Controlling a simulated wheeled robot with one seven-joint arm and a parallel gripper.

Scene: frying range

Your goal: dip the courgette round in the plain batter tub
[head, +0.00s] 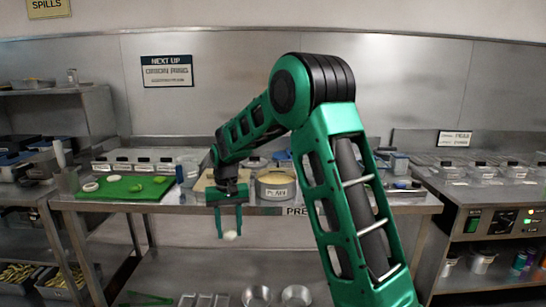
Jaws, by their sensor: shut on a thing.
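My gripper (230,235) points down in front of the prep table's front edge, left of the middle. A small pale round piece (230,236) sits between its fingertips, and the jaws are shut on it. It looks like the courgette round, but it is too small to be sure. A round tub (276,192) with a label that seems to read PLAIN stands on the table, behind and to the right of the gripper. Pale batter shows at its top. The piece is apart from the tub.
A green board (125,188) with a white ring (90,187) and green pieces lies on the table (420,201) at left. Another pale-filled tub (203,182) is partly hidden behind my arm. Metal bowls (257,296) stand on the shelf below. Fryer controls (490,222) are at right.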

